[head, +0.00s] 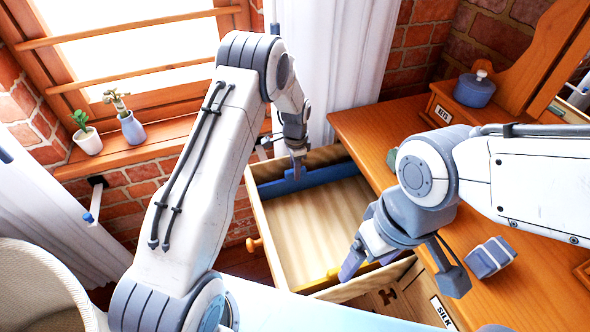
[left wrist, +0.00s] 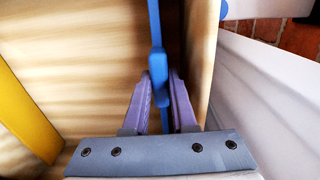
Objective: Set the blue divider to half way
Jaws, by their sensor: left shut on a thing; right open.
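The blue divider (head: 325,176) stands across the open wooden drawer (head: 254,206), close to the drawer's far end in the head view. My left gripper (head: 296,172) reaches down into the drawer and is shut on the divider. In the left wrist view the purple fingers (left wrist: 160,100) close on a raised part of the blue divider (left wrist: 155,25), and one drawer wall runs close beside it. My right gripper (head: 400,275) is open and empty, over the drawer's near right corner and the desk edge. It hides part of the drawer.
A yellow divider (left wrist: 25,110) crosses the drawer at the near end, with bare drawer floor between. The wooden desk (head: 375,130) carries a blue lidded pot (head: 474,90) and a small blue-grey block (head: 490,257). A compartment labelled SILK (head: 442,312) lies at the front.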

